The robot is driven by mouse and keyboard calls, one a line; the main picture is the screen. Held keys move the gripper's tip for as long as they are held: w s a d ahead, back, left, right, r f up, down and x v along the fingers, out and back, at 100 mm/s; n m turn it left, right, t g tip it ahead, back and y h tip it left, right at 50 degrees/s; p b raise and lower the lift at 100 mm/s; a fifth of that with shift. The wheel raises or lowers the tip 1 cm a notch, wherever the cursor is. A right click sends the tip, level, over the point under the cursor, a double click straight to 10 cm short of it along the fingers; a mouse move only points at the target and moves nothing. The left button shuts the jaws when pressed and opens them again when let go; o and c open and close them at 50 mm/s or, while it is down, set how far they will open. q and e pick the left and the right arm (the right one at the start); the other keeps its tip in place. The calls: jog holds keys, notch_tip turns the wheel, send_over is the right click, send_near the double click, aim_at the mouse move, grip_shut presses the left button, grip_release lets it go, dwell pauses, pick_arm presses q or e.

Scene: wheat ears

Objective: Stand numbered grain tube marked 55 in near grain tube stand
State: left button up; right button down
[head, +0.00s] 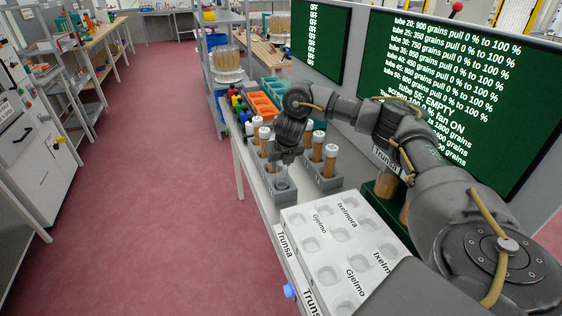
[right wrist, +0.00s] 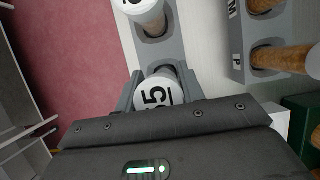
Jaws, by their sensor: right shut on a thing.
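My right gripper (head: 285,160) is over the near end of the left grey tube stand (head: 283,196). In the right wrist view my right gripper (right wrist: 160,92) is shut on a tube with a white cap (right wrist: 158,93), on which a black 5 and part of another mark show. That tube is at the stand's end hole. I cannot tell how deep it sits; its body is hidden by the cap and the gripper. Another white-capped tube (right wrist: 150,18) stands further along the same stand (right wrist: 153,50). My left gripper is not in view.
A second grey stand (head: 323,186) on the right holds brown grain tubes (head: 331,158). A white tray with square hollows (head: 337,262) lies in front. Coloured bottles and an orange bin (head: 262,104) stand behind. A green screen (head: 450,90) is at the right.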

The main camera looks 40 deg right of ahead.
jog(key=shift+f+b, duration=0.4)
jog(key=shift+f, duration=0.3)
jog(key=c, duration=0.8)
grip_release()
jog(key=shift+r, duration=0.1)
jog(key=shift+s+r, duration=0.1)
jog(key=shift+r, duration=0.25)
jog(key=p+v, duration=0.2)
jog(key=v, duration=0.8)
jog(key=shift+a, duration=0.15)
jog(key=shift+s, duration=0.1)
